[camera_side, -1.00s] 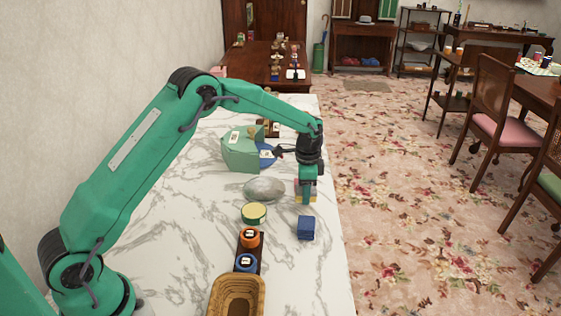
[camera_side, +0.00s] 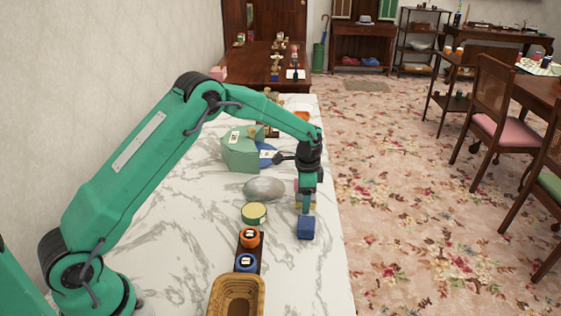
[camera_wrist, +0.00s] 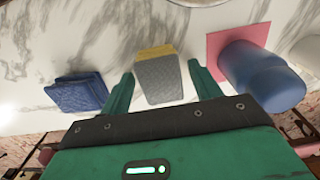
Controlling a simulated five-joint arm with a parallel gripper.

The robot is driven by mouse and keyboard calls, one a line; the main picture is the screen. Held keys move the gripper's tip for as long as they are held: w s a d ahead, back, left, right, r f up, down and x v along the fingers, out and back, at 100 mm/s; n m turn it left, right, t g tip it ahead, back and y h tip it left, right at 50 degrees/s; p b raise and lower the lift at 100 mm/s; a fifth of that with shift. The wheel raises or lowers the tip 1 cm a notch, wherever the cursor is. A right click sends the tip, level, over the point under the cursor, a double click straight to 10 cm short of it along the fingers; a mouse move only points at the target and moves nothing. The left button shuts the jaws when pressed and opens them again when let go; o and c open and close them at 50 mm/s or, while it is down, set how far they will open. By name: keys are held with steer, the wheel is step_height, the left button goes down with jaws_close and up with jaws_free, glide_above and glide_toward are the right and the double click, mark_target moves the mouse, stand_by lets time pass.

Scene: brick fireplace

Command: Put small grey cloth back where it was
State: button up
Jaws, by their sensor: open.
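A small grey cloth (camera_wrist: 158,80), seen as a grey block, lies between the spread fingers of my gripper (camera_wrist: 160,69) in the wrist view. A yellow strip (camera_wrist: 155,51) runs along its far edge; I cannot tell whether it is a separate piece. My gripper is open, with a finger on each side of the grey block and gaps visible. In the side view my gripper (camera_side: 306,208) points down near the counter's right edge, just behind a blue block (camera_side: 306,229). It hides the grey cloth there, and a bit of yellow shows beside it.
The blue folded block (camera_wrist: 77,93) lies left of the fingers; a pink square (camera_wrist: 228,40) and a blue rounded object (camera_wrist: 262,76) lie right. On the marble counter (camera_side: 180,235) stand a grey stone (camera_side: 264,188), a round tin (camera_side: 254,213), a jar rack (camera_side: 260,240) and a basket (camera_side: 213,298).

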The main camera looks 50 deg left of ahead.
steer(key=shift+r, duration=0.1)
step_height(320, 180, up, 12)
stand_by(0.8)
stand_by(0.4)
